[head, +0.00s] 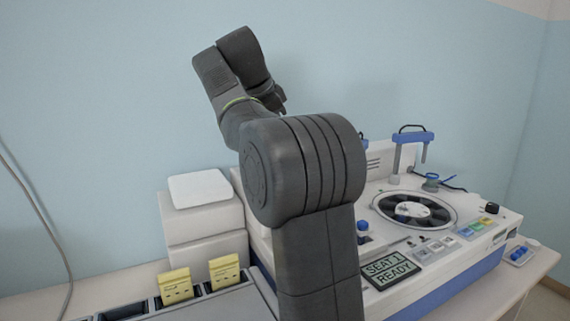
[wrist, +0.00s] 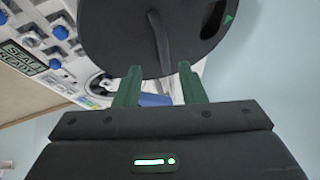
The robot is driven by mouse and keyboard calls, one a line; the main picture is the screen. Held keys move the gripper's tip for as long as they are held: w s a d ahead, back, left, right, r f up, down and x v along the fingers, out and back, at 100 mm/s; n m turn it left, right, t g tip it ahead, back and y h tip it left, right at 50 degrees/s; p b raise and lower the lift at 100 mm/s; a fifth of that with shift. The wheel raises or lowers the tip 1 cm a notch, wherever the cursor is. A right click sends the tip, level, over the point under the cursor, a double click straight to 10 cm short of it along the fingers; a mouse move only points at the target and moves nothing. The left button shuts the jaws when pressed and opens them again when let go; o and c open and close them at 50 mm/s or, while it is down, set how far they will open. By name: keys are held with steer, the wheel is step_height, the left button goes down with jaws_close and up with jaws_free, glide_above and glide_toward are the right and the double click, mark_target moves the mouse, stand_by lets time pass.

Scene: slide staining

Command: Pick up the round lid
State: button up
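My gripper (head: 279,105) is raised high in front of the wall in the head view, partly behind my own arm. A large dark round shape with a ridge fills the top of the wrist view beyond the fingertips. No round lid can be made out in the head view, where my arm hides part of the machine. The machine's round rotor opening (head: 387,207) is uncovered.
White boxes (head: 205,222) and yellow-tabbed holders (head: 176,284) stand at left.

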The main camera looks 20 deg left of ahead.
steer(key=x, duration=0.4)
steer(key=shift+w+a+f, duration=0.1)
steer(key=shift+w+f, duration=0.2)
steer(key=shift+w, duration=0.1)
jaws_close()
